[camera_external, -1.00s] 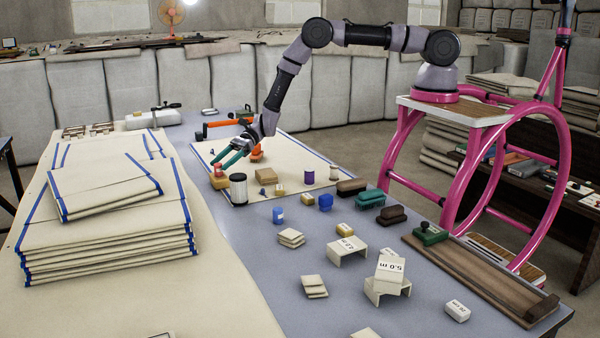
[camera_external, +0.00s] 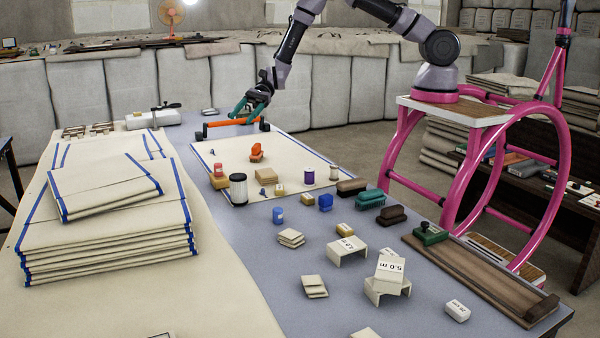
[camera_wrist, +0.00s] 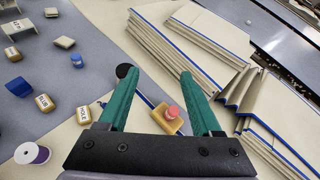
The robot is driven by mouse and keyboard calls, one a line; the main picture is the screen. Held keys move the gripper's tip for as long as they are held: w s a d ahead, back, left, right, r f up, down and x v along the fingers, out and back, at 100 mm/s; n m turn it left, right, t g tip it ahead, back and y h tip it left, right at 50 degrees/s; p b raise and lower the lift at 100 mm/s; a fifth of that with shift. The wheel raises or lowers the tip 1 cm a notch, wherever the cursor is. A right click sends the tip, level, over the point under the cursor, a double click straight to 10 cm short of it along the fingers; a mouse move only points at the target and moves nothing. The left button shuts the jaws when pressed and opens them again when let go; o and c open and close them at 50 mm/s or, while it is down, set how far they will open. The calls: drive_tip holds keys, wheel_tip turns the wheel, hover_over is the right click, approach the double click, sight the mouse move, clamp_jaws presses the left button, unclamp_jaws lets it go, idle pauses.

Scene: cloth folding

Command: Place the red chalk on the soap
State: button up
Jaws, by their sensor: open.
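A small red chalk (camera_external: 219,169) stands on a tan block that looks like the soap (camera_external: 219,182), near the left edge of the cream cloth. In the wrist view, the red chalk (camera_wrist: 172,112) rests on top of the tan soap (camera_wrist: 160,122), apart from both fingers. My gripper (camera_external: 244,108) is open and empty, with green fingers, raised above the far end of the table. In the wrist view, my gripper's fingers (camera_wrist: 158,78) are spread wide.
A black-and-white cylinder (camera_external: 238,189) stands close in front of the soap. An orange object (camera_external: 257,152) and tan blocks lie on the cloth (camera_external: 290,155). An orange-handled tool (camera_external: 232,123) lies behind. Folded cloths (camera_external: 105,235) are stacked at left.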

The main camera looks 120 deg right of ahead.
drive_tip(key=s+a+r+n+g, duration=0.2)
drive_tip(key=s+a+r+n, duration=0.3)
drive_tip(key=r, duration=0.4)
drive_tip(key=s+a+r+n+g, duration=0.1)
drive_tip(key=s+a+r+n, duration=0.25)
drive_tip(key=a+r, duration=0.4)
drive_tip(key=s+a+r+n+g, duration=0.25)
drive_tip(key=s+a+r, duration=0.3)
drive_tip(key=r, duration=0.45)
drive_tip(key=s+a+r+n+h, duration=0.1)
drive_tip(key=s+r+n, duration=0.2)
drive_tip(key=s, duration=0.6)
drive_tip(key=s+a+r+n+t+h, duration=0.1)
drive_tip(key=s+r+n+h, duration=0.1)
drive_tip(key=s, duration=0.7)
drive_tip(key=s+a+r+n+t+h, duration=0.1)
drive_tip(key=s+r+n, duration=0.3)
drive_tip(key=s, duration=0.6)
drive_tip(key=shift+a+r+n+h, duration=0.15)
drive_tip(key=shift+a+n+h, duration=0.5)
drive_tip(key=shift+n, duration=0.55)
